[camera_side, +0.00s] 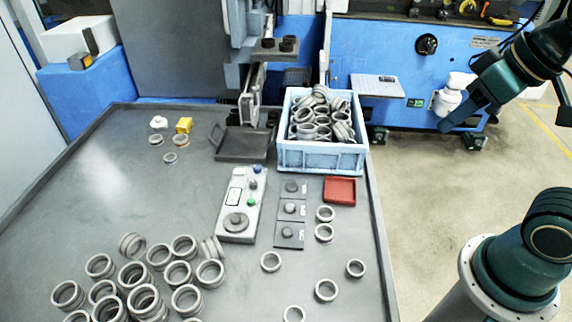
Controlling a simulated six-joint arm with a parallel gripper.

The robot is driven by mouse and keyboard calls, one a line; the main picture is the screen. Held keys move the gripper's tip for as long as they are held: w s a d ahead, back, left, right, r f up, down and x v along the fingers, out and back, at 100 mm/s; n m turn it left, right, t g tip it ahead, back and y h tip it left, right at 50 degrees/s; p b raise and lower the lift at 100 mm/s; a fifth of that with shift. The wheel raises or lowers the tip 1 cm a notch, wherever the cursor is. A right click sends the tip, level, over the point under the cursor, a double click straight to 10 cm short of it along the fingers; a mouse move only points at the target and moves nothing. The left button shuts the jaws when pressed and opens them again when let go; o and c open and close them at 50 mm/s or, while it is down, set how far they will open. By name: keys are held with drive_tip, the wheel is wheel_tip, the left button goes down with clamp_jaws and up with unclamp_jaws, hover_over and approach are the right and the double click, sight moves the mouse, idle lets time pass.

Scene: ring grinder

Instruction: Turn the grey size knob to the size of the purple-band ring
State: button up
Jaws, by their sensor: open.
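The grey size knob (236,222) is a round dial at the near end of a pale control box (246,190) in the middle of the table. Its setting is too small to read. I cannot tell any purple band on a ring at this size. My gripper (452,118) is at the upper right, beyond the table's right edge and far from the knob. It is open, with nothing visible in it.
The control box also has green and blue buttons. Three dark plates with round pieces (290,209) stand right of it. A red tray (340,190), a blue crate of rings (318,158) and a dark tray (242,146) are behind. Many rings (136,273) crowd the front left.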

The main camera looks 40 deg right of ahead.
drive_tip(key=w+a+r+m+g, duration=0.1)
drive_tip(key=w+r+m, duration=0.15)
drive_tip(key=w, duration=0.95)
drive_tip(key=m+g+h, duration=0.2)
drive_tip(key=m+h, duration=0.1)
drive_tip(key=m, duration=0.4)
hover_over(253, 183)
drive_tip(key=s+a, duration=0.4)
wheel_tip(253, 183, down, 27)
drive_tip(key=shift+w+a+f, duration=0.1)
drive_tip(key=shift+w+f, duration=0.05)
drive_tip(key=shift+f, duration=0.25)
drive_tip(key=shift+f, duration=0.15)
drive_tip(key=x, duration=1.3)
drive_tip(key=shift+w+d+f, duration=0.15)
drive_tip(key=shift+w+d, duration=0.15)
drive_tip(key=shift+d, duration=0.05)
